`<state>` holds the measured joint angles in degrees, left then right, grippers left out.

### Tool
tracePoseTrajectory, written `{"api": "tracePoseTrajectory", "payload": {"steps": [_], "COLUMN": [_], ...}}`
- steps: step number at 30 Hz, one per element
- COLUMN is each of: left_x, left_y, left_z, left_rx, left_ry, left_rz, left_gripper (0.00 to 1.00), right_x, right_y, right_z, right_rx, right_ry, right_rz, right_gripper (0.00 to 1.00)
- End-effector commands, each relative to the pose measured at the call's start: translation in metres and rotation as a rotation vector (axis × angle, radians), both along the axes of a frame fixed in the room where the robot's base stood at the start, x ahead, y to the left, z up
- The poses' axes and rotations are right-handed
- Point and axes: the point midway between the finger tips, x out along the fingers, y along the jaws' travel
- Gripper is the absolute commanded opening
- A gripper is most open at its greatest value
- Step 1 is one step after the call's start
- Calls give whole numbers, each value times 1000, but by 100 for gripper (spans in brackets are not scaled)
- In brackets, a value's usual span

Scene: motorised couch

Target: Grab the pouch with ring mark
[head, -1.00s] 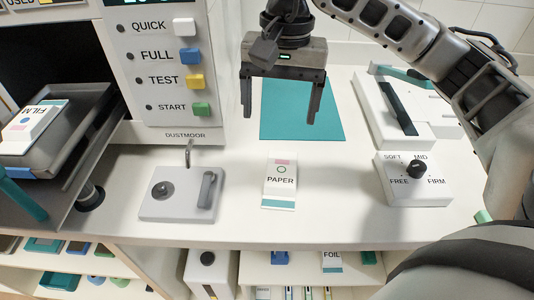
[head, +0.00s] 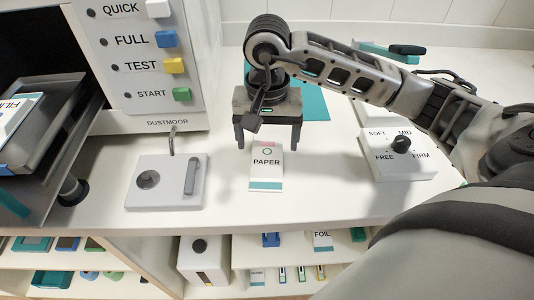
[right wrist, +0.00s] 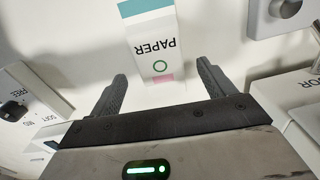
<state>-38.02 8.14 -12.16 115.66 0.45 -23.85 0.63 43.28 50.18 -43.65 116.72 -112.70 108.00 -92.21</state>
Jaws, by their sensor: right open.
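The pouch with the ring mark (head: 266,168) is white, labelled PAPER, with a green ring, a pink patch and a teal band. It lies on the white counter in the middle of the head view. It also shows in the right wrist view (right wrist: 153,38), upside down. My right gripper (head: 267,146) is open and empty. Its two fingers are over the far, ring-marked end of the pouch, one toward each side. In the right wrist view the pouch shows ahead of and between the fingertips (right wrist: 163,82). My left gripper is not in view.
A grey box with a lever (head: 165,181) stands left of the pouch, and a dial box marked SOFT to FIRM (head: 398,166) stands right. A teal mat (head: 314,104) lies behind my gripper. A machine with coloured buttons (head: 140,65) and a tray with a FILM pouch (head: 14,112) are left.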

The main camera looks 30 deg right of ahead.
Motion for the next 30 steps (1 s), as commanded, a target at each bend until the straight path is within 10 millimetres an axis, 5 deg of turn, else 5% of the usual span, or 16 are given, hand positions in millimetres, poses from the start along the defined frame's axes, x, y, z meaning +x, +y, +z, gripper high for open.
{"api": "tracePoseTrajectory", "payload": {"steps": [6, 13, 18, 30], "left_x": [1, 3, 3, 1], "left_y": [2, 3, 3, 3], "left_z": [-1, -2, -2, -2], "left_rx": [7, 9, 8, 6], "left_ry": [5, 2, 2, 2], "left_rz": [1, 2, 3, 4], "left_gripper": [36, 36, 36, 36], "right_x": [-1, 0, 0, 0], "right_y": [1, 1, 1, 0], "right_z": [-24, -25, -25, -22], "right_rx": [0, 1, 1, 0], "right_ry": [2, -1, -1, -3], "right_rz": [0, 1, 0, 0], "right_gripper": [82, 82, 37, 35]}}
